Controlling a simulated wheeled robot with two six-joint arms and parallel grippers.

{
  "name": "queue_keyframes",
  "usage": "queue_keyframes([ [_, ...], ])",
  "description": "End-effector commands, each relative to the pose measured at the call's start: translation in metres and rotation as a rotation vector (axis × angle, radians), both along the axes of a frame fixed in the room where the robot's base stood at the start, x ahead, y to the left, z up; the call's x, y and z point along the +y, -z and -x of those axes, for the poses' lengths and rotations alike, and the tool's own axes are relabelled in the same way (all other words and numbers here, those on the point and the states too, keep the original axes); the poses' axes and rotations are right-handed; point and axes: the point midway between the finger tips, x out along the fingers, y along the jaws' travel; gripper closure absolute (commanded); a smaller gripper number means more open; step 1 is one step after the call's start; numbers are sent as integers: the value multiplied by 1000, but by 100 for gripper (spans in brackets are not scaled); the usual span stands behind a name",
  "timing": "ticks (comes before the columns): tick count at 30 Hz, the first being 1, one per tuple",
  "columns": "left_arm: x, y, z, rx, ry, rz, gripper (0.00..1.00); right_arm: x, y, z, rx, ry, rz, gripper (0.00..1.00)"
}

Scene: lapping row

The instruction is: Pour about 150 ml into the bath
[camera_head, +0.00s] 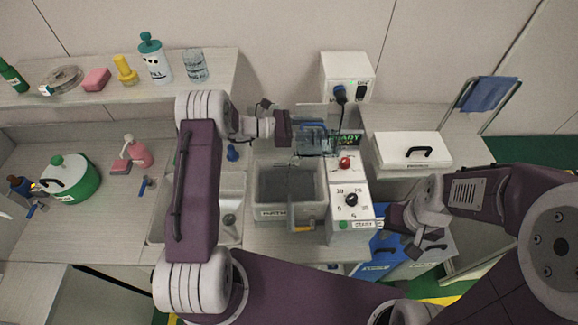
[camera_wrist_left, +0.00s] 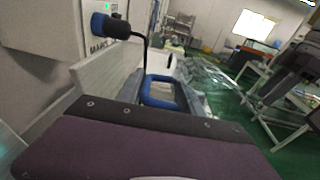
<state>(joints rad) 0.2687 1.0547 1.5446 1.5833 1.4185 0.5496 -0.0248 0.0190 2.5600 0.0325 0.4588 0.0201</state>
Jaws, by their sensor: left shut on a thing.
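A clear jug with a blue handle (camera_head: 316,143) is held above the back edge of the bath, and its blue handle (camera_wrist_left: 163,91) shows in the left wrist view. My left gripper (camera_head: 296,133) is shut on the jug from its left side. The jug looks roughly level, but its exact tilt and its liquid level cannot be read. The grey bath (camera_head: 272,213) stands below, in front of the jug, with a dark interior. No stream of liquid is visible. My right gripper (camera_head: 428,238) is at the right, away from the bath, and its jaws are unclear.
A control box (camera_head: 351,224) with a dial and red button stands right of the bath. A sink (camera_head: 233,190) lies to its left, partly behind my left arm. A white lidded box (camera_head: 412,153) is at the right. A wall box (camera_head: 347,73) with a plugged cable is behind.

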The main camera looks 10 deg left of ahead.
Motion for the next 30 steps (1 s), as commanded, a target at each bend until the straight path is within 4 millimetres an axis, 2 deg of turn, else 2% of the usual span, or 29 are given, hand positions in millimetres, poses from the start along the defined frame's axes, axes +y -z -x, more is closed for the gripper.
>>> queue_keyframes([
  [8,0,-3,0,-8,0,17,100,0,1,0,0,0,0,64],
  [10,-8,-15,-2,28,5,-87,100,0,-35,0,1,0,0,64],
  [12,-21,-4,-5,76,5,-218,100,0,-56,0,-1,0,0,64],
  [15,-18,18,-6,110,-1,-299,100,0,-49,0,-1,0,0,64],
  [16,-18,21,-6,109,-2,-297,100,0,-47,0,-1,0,0,64],
  [23,-19,25,-6,155,0,-427,100,0,-68,0,0,0,0,64],
  [30,-18,34,-6,171,-3,-468,100,0,-68,0,0,0,0,64],
])
